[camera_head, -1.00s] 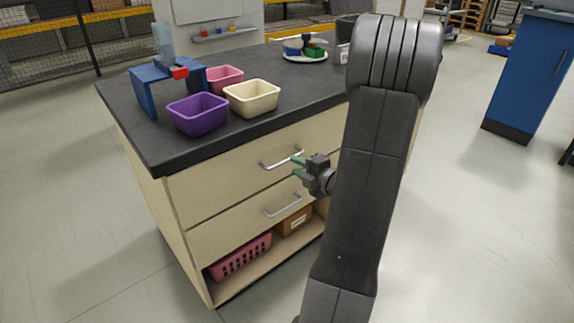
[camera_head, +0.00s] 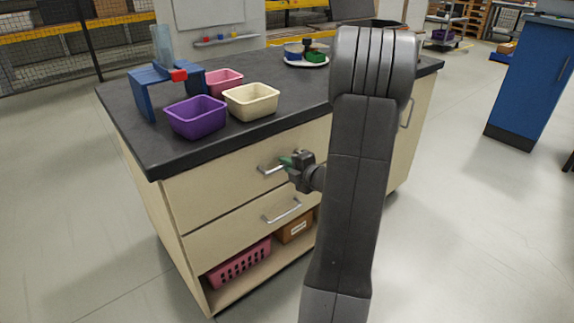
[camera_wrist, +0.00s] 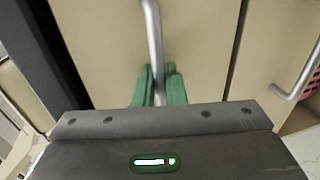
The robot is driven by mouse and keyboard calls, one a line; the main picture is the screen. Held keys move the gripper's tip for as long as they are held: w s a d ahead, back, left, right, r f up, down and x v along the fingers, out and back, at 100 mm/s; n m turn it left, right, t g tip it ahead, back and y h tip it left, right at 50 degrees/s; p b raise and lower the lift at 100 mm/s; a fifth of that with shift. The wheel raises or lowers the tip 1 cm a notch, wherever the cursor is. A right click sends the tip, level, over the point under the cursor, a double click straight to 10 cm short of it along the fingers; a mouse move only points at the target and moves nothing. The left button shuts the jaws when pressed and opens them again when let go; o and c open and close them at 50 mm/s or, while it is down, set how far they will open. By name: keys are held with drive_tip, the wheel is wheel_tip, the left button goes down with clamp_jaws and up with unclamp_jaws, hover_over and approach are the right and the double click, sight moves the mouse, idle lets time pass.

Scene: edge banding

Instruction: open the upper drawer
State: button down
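The upper drawer (camera_head: 215,186) is a pale wood front under the dark worktop. It looks flush with the cabinet. Its metal bar handle (camera_head: 268,169) also shows in the wrist view (camera_wrist: 154,35), where it runs down between the green fingers. My gripper (camera_head: 287,161) is at the right part of this handle. In the wrist view its fingertips (camera_wrist: 159,82) lie close on both sides of the bar and look closed on it. The far end of the handle is partly hidden by the fingers and gripper body.
The lower drawer's handle (camera_head: 282,211) is just below. An open shelf holds a pink basket (camera_head: 240,262) and a brown box (camera_head: 296,227). On the worktop stand a purple bin (camera_head: 197,119), a cream bin (camera_head: 252,101) and a pink bin (camera_head: 224,82). Floor in front is clear.

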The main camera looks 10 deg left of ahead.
drive_tip(key=shift+s+d, duration=0.1)
drive_tip(key=f+p+v, duration=0.2)
drive_tip(key=p+v, duration=0.2)
drive_tip(key=v, duration=0.6)
drive_tip(key=f+p+v, duration=0.2)
drive_tip(key=p+v, duration=0.2)
drive_tip(key=v, duration=0.6)
drive_tip(key=d+f+p+v, duration=0.1)
drive_tip(key=p+v, duration=0.3)
drive_tip(key=v, duration=0.7)
drive_tip(key=shift+s+f, duration=0.4)
drive_tip(key=shift+f, duration=0.4)
drive_tip(key=c, duration=1.6)
unclamp_jaws()
